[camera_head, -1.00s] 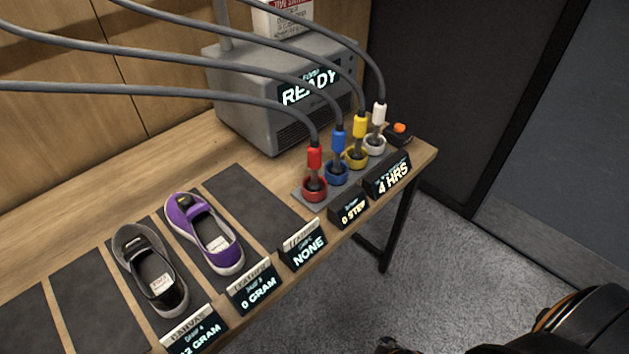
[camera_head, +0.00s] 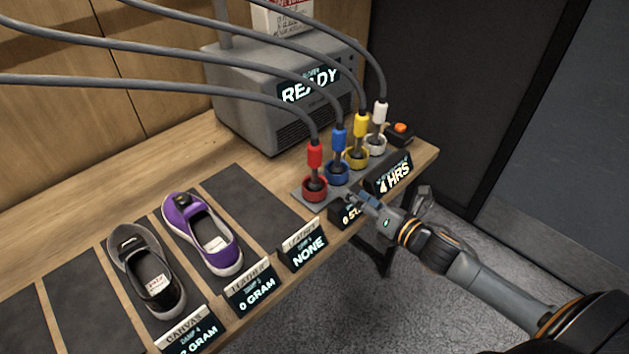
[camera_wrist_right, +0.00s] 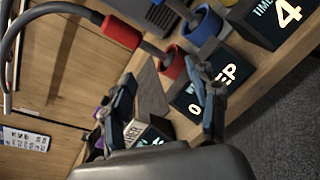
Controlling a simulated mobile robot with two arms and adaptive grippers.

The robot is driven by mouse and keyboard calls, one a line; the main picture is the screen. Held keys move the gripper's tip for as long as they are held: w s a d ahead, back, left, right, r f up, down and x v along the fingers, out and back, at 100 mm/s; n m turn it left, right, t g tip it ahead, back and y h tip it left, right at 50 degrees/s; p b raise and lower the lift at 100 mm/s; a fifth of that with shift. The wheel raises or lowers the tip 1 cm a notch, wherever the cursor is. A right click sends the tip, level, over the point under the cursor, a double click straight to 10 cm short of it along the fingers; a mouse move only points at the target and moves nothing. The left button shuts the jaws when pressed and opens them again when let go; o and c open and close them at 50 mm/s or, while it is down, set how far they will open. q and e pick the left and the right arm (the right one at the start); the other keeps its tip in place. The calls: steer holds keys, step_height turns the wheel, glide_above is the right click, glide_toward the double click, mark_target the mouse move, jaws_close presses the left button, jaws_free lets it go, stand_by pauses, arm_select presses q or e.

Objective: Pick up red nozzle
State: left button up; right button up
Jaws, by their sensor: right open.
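The red nozzle (camera_head: 314,156) stands upright in its red ring holder (camera_head: 315,189) at the left end of the nozzle row, with a grey hose running from its top to the left. My right gripper (camera_head: 362,200) is at the table's front edge, right of and below the red nozzle, apart from it. In the right wrist view, the red nozzle (camera_wrist_right: 122,32) lies beyond the open, empty fingers (camera_wrist_right: 165,105), towards the upper left. My left gripper is not in view.
Blue (camera_head: 338,140), yellow (camera_head: 361,126) and white (camera_head: 380,113) nozzles stand to the right of the red one. Small display signs (camera_head: 303,247) line the front edge. A grey machine (camera_head: 250,95) stands behind. Two shoes lie on mats at left.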

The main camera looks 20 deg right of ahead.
mark_target(321, 156)
step_height(321, 156, up, 5)
steer(key=w+d+n+y, duration=0.15)
steer(key=n+y, duration=0.35)
steer(key=n, duration=0.6)
steer(key=x, duration=0.2)
steer(key=p+x, duration=0.1)
steer(key=x, duration=0.2)
steer(key=p+x, duration=0.1)
steer(key=x, duration=0.2)
steer(key=shift+f, duration=0.25)
steer(key=shift+w+a+r+p, duration=0.2)
steer(key=shift+w+a+p, duration=0.15)
steer(key=shift+p, duration=0.1)
steer(key=p+x, duration=0.1)
steer(key=x, duration=0.2)
steer(key=shift+w+a+p, duration=0.2)
steer(key=shift+a+p, duration=0.05)
steer(key=shift+p, duration=0.1)
steer(key=shift+w+a+f, duration=0.15)
steer(key=shift+w+a, duration=0.1)
steer(key=shift+w, duration=0.15)
steer(key=shift+s, duration=0.1)
